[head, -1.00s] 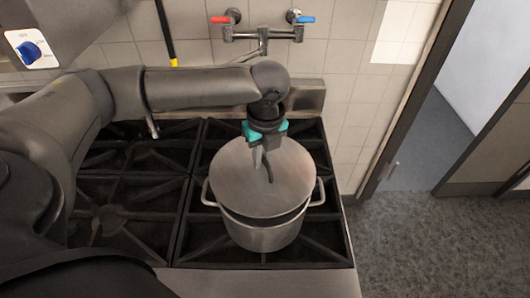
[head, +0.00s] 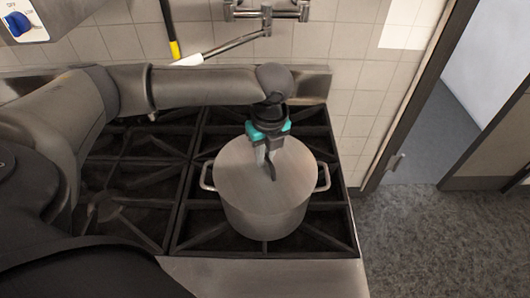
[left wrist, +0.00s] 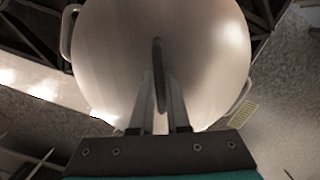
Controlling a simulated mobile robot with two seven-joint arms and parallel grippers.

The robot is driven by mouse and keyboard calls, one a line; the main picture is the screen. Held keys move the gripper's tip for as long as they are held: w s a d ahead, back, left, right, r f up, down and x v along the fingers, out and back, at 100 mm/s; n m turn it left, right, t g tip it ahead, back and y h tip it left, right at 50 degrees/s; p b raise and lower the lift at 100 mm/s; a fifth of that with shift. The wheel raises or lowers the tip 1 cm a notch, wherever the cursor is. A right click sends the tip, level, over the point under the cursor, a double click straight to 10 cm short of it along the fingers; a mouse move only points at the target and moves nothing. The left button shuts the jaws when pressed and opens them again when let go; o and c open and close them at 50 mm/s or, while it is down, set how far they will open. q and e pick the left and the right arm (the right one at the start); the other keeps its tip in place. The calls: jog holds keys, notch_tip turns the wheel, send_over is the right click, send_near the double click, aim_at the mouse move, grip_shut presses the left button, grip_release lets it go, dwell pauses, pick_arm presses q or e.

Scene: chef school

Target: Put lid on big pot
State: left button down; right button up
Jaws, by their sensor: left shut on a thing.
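The big pot (head: 265,222) is a metal pot with two side handles on the front right of the stove. The round grey lid (head: 240,182) covers its mouth, with its edge close to the pot's rim all round. I cannot tell whether it touches all the way. My left gripper (head: 268,163) points down over the lid and is shut on its dark handle. In the left wrist view, the fingers (left wrist: 160,112) hold the upright lid handle (left wrist: 158,68), and the lid (left wrist: 205,50) hides the pot's opening. My right gripper is not in view.
The black stove grates (head: 140,185) around the pot are empty. A wall tap (head: 265,12) with a long spout is behind the stove. The stove ends just right of the pot, with open floor (head: 440,235) beyond and a doorway.

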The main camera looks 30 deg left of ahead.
pick_arm(q)
jog(key=c, duration=0.8)
grip_release()
jog(key=r, duration=0.5)
jog(key=d+r, duration=0.1)
jog(key=r, duration=0.4)
jog(key=s+r, duration=0.1)
jog(key=r, duration=0.4)
jog(key=shift+d+r, duration=0.1)
jog(key=shift+d, duration=0.2)
